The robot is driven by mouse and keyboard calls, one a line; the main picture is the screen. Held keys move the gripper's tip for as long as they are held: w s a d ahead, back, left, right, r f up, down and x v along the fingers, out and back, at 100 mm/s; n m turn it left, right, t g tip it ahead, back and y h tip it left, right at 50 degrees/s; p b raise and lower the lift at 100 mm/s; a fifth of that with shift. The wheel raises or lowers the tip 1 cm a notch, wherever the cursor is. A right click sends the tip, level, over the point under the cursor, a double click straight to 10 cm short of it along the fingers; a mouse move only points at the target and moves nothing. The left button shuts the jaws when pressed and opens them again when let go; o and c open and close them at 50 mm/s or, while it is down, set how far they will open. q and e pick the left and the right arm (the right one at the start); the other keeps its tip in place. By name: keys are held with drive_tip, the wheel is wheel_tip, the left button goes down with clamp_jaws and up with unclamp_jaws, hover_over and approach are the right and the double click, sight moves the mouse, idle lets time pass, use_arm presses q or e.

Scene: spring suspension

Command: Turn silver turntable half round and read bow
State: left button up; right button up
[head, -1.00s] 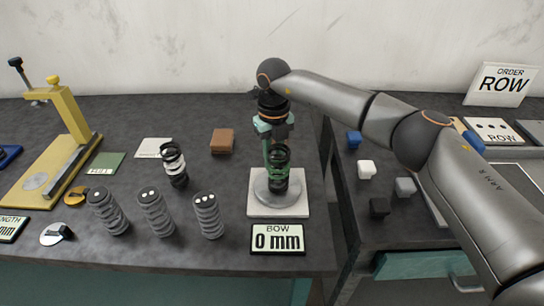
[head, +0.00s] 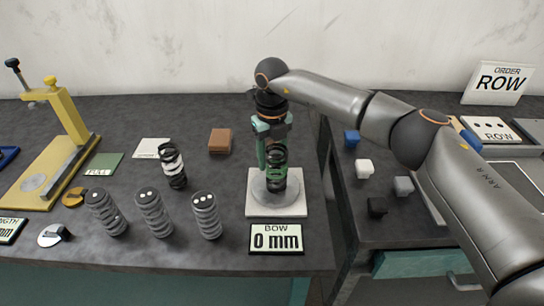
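The silver turntable (head: 256,193) is a round disc on a pale square base at the table's front right. A dark coil spring with green rings (head: 276,166) stands upright on it. The bow display (head: 276,239) in front reads 0 mm. My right gripper (head: 271,150) points down over the turntable, its teal fingers around or just behind the spring. Its fingertips are partly hidden, so I cannot tell whether they touch the spring. My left gripper is out of view.
Several grey springs (head: 154,214) and a black-and-white spring (head: 173,166) stand to the left. A yellow press (head: 66,140) is at far left. A brown block (head: 220,141) lies behind. Small coloured cubes (head: 365,169) sit on the right table, past a gap.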

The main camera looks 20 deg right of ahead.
wheel_tip(320, 180, up, 12)
drive_tip(key=shift+r, duration=0.25)
idle(0.4)
drive_tip(key=shift+r, duration=0.1)
